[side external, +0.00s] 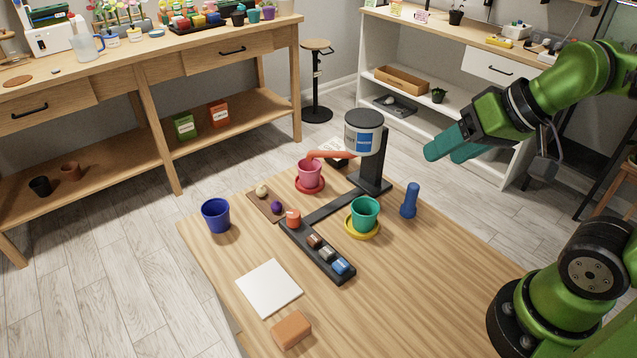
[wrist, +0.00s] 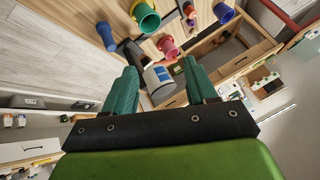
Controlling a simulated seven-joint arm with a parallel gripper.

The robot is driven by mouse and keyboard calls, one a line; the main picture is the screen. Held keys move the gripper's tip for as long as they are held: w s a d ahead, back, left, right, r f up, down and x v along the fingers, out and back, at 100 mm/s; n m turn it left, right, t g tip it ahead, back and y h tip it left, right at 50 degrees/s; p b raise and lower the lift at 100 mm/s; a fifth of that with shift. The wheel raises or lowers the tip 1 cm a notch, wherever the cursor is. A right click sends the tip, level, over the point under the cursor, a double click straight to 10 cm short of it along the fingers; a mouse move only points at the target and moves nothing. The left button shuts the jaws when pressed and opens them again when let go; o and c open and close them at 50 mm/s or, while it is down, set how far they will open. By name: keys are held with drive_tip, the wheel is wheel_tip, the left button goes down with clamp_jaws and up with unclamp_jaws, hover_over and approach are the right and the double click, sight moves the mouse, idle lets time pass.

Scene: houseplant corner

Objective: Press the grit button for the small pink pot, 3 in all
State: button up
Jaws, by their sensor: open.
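The small pink pot (side external: 309,172) stands upright on a red saucer, under the orange spout (side external: 331,155) of a dispenser with a white-and-blue canister (side external: 363,136). A dark button bar (side external: 309,251) in front carries a brown button (side external: 314,241), a grey button (side external: 327,254) and a blue button (side external: 341,266). A red-orange knob (side external: 293,217) sits at its left end. I cannot read which one is grit. My gripper (side external: 442,151) is open and empty, in the air right of the canister. In the wrist view its fingers (wrist: 159,64) frame the canister (wrist: 159,80); the pink pot (wrist: 167,46) lies beyond.
A green pot (side external: 364,213) on a yellow saucer (side external: 361,230) and a blue upright bottle-like object (side external: 409,200) stand on the right. A blue pot (side external: 216,215), white sheet (side external: 269,288), orange-brown block (side external: 292,330) and small brown board (side external: 262,205) are on the left. The table's front right is clear.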

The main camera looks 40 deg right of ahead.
drive_tip(key=shift+c, duration=0.3)
clamp_jaws()
idle(1.4)
